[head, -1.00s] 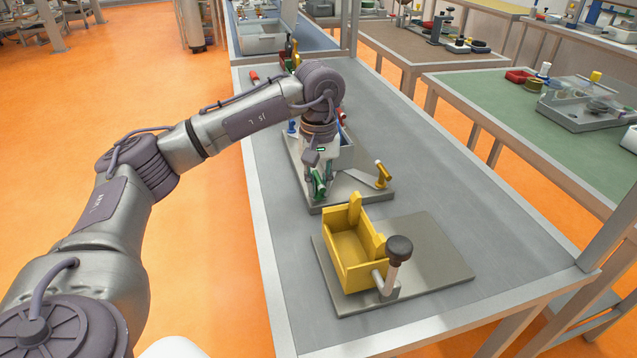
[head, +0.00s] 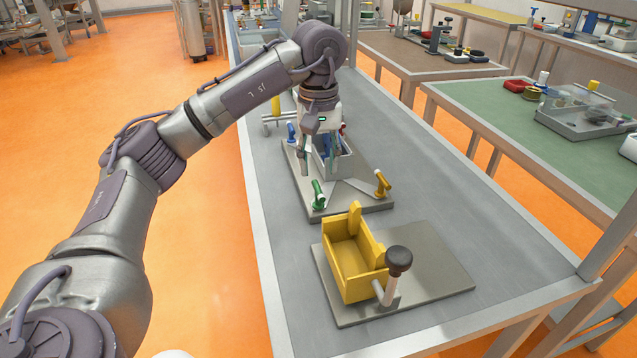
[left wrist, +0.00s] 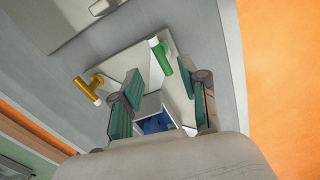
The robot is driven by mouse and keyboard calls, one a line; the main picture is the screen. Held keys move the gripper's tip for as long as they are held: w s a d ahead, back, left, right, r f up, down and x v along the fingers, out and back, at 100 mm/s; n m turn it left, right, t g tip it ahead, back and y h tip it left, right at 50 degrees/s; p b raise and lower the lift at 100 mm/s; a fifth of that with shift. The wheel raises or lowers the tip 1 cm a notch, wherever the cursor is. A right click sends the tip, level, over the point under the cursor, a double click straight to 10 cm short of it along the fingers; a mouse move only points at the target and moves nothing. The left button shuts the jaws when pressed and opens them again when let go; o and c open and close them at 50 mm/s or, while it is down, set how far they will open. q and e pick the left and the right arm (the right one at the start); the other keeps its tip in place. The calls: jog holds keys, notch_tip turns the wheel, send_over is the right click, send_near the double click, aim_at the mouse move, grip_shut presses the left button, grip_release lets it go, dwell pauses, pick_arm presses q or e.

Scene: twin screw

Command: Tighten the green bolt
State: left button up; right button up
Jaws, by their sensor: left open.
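The green bolt (head: 318,195) is a T-shaped piece with a pale end, tilted at the near left corner of a grey base plate (head: 345,199). It also shows in the left wrist view (left wrist: 160,56), ahead of my fingers. My left gripper (head: 318,162) is open and empty. It is above the plate, farther back than the green bolt and apart from it, beside a grey box (head: 345,166) with blue inside. In the left wrist view my left gripper's two green-padded fingers (left wrist: 165,98) are spread. My right gripper is not in view.
A yellow bolt (head: 382,184) stands at the plate's right corner, a blue one (head: 291,132) at its far left. A yellow box (head: 352,262) and a black-knobbed handle (head: 399,260) sit on a nearer plate. The table's right side (head: 440,180) is clear.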

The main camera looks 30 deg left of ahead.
aim_at(319, 188)
pick_arm(q)
jog(key=shift+r, duration=2.1)
